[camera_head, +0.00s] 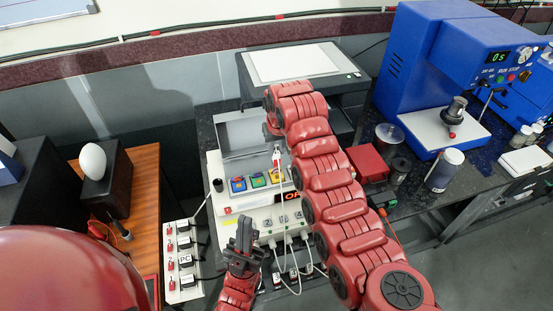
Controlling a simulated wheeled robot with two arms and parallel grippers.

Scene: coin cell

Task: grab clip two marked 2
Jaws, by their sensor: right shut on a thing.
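My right arm reaches up across the middle, and its wrist (272,112) is over the white instrument box (240,150). My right gripper (275,150) is largely hidden by the arm; it is shut on a small red-and-white piece (277,160), which looks like a clip. A number on it cannot be read. My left gripper (245,236) is in front of the instrument's lower front with its dark fingers pointing up; its opening is unclear. Small numbered clips (293,272) with white cables show below the box, partly hidden; which is marked 2 cannot be read.
Blue, yellow and green buttons (256,181) sit on the instrument's front. A white strip with red switches (184,262) stands left of it. A blue press machine (420,60), a red box (367,163) and jars occupy the right bench. An egg-shaped white object (92,161) is left.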

